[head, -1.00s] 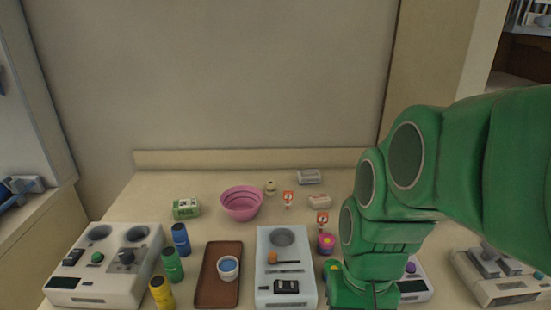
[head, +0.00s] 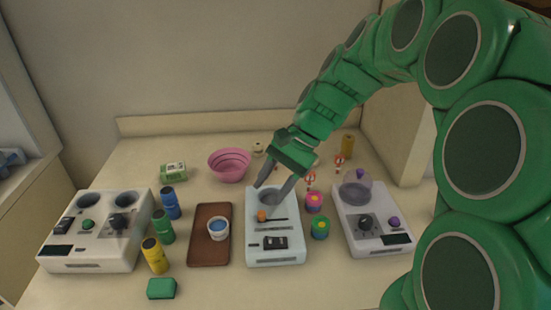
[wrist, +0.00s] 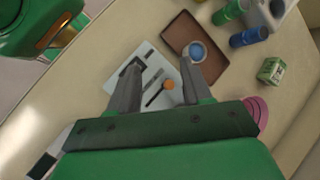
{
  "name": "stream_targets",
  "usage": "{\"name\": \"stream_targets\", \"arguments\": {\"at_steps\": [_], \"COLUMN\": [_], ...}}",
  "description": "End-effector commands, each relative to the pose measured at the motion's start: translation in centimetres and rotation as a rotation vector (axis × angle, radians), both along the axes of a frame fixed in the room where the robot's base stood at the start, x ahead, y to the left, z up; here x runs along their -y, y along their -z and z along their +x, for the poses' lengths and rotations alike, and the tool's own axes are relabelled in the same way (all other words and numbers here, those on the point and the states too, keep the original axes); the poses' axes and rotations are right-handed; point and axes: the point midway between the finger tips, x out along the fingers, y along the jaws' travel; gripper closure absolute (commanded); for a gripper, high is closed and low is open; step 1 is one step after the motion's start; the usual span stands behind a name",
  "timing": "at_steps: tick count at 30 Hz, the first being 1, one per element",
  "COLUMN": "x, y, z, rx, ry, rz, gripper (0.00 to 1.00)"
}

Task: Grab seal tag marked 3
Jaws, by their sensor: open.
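Small red-and-white tags stand on the table, one (head: 310,179) right of my gripper and another (head: 340,160) further right and back. They look like the seal tags, but their numbers are too small to read. A bit of another shows behind my gripper. My gripper (head: 271,191) is open and empty, pointing down above the pale middle device (head: 262,251). In the wrist view my gripper's fingers (wrist: 160,65) are spread over that device and its orange knob (wrist: 169,85). No tag shows in the wrist view.
Pink and green cups (head: 320,229) stand between the middle device and a right device with a clear dome (head: 372,225). Left are a brown tray (head: 209,253) with a white cup, several coloured bottles (head: 154,256) and a control box (head: 95,250). A pink bowl (head: 229,165) sits behind.

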Motion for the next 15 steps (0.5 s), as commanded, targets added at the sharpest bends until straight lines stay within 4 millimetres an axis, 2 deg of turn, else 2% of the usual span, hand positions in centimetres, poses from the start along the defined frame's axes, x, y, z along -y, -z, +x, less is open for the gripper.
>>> {"name": "stream_targets", "arguments": {"at_steps": [1, 15], "x": [-0.2, -0.7], "y": [0.2, 1.5], "z": [1.3, 12.0], "rx": [-0.018, -0.178], "ry": [0.025, 0.264], "rz": [0.018, 0.176], "gripper": [0.51, 0.51]}}
